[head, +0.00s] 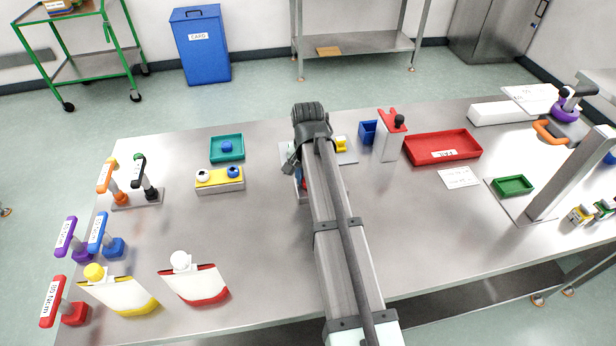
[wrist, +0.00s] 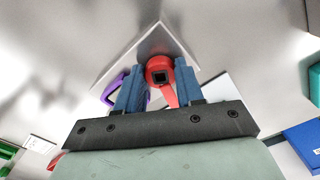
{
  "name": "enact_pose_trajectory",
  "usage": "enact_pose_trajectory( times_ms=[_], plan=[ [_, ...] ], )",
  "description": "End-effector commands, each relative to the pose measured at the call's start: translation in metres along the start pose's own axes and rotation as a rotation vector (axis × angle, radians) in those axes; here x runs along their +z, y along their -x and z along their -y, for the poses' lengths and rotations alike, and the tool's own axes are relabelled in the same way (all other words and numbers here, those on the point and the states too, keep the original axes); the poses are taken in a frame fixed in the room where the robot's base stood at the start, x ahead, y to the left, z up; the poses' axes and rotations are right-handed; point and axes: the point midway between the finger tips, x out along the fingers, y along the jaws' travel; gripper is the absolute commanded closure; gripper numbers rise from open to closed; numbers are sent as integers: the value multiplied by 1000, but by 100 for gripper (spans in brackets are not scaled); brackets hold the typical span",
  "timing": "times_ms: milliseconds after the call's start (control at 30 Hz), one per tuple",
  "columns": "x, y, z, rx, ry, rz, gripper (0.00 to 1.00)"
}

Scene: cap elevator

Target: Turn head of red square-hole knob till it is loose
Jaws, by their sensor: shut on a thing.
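The red square-hole knob (wrist: 161,72) shows in the wrist view with its dark square hole facing the camera and a red arm reaching down from its head. My gripper (wrist: 160,80) has its two blue fingers on either side of the knob and is shut on it. In the head view my arm hides most of the knob and my fingers. Whether the knob's head is loose cannot be told.
A purple loop-shaped part (wrist: 112,92) is close to the left finger. In the head view, a yellow knob (head: 340,144) sits just right of my wrist, with a white block with a red top (head: 388,140) beyond. The table left of my arm has bare room.

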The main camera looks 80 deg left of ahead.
Motion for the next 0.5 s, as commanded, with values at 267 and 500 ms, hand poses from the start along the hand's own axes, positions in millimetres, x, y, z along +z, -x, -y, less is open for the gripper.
enact_pose_trajectory(
  times_ms=[267,500],
  plan=[
    [0,0,0,0,37,1,94],
    [0,0,0,0,38,1,94]
  ],
)
